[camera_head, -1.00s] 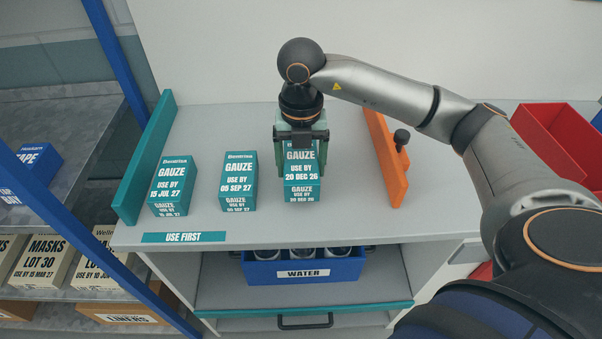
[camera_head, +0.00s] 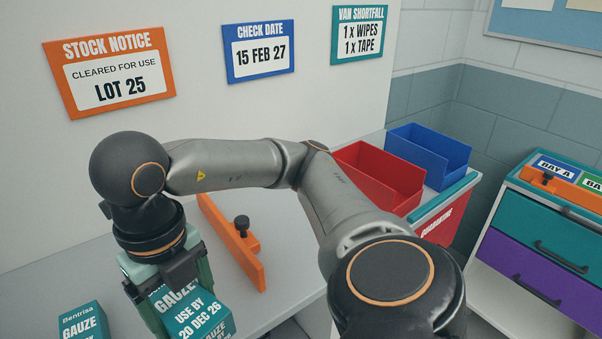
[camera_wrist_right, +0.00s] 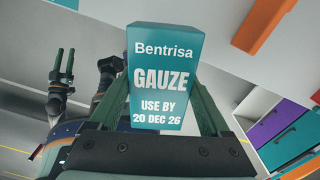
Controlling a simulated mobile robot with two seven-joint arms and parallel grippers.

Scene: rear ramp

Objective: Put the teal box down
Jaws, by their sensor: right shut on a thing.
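The teal gauze box (camera_head: 195,318), marked use by 20 DEC 26, is between the fingers of my right gripper (camera_head: 165,290). It looks tilted in the head view, where its lower end is cut off, and seems raised off the grey counter (camera_head: 285,275). In the right wrist view the box (camera_wrist_right: 163,75) shows its whole label, with a green finger on each side. My left gripper (camera_wrist_right: 64,68) shows at the left of the wrist view, its two fingers apart and empty. It is outside the head view.
Another teal gauze box (camera_head: 82,322) stands at lower left. An orange divider (camera_head: 235,245) with a black knob is right of my gripper. A red bin (camera_head: 380,180) and a blue bin (camera_head: 430,155) sit beyond. A check-date sign (camera_head: 258,52) reads 15 FEB 27.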

